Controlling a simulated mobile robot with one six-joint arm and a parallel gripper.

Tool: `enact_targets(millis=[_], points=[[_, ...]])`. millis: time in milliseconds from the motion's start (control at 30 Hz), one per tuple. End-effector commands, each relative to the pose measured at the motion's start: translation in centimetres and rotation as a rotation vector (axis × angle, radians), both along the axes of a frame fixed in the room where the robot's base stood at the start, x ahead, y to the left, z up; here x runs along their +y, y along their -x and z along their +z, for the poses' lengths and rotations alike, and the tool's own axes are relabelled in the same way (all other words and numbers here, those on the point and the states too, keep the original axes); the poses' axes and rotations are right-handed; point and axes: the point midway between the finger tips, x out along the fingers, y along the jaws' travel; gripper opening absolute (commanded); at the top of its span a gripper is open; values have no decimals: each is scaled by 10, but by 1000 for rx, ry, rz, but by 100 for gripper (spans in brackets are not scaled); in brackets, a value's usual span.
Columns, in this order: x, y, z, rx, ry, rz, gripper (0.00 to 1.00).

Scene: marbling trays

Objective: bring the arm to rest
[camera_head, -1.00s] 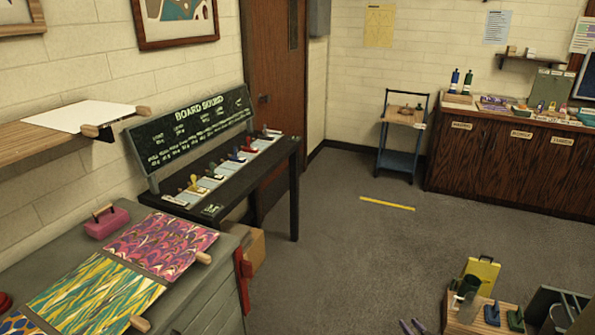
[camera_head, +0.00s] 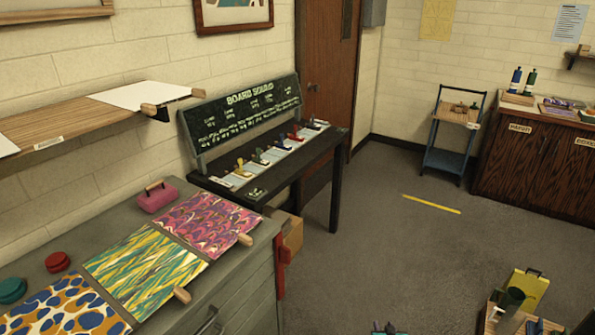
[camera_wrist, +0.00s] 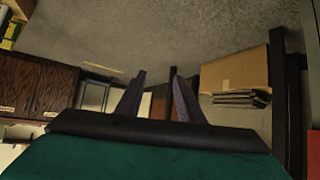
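My gripper (camera_wrist: 157,76) shows in the wrist view, with its two dark purple fingers spread apart. Nothing sits between them. The gripper is empty and points out over the grey floor, clear of any surface. The wrist view looks upside down, with floor at the top. In the head view I cannot make out the fingers; a small dark and teal piece at the bottom edge may be part of my arm.
A grey cabinet (camera_head: 222,292) with marbled sheets stands at left, below a wooden shelf (camera_head: 62,124). Behind it is a black table (camera_head: 340,150) with a "Board Squad" sign. A cardboard box (camera_wrist: 235,80) is right in the wrist view. A yellow caddy (camera_head: 528,290) stands lower right. Mid floor is open.

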Motion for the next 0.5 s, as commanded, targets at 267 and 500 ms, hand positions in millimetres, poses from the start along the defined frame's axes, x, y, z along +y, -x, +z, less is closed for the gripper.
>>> enact_targets(millis=[267, 500], points=[[59, 48, -14, 199, 31, -41, 34], [95, 115, -29, 434, 50, -78, 34]])
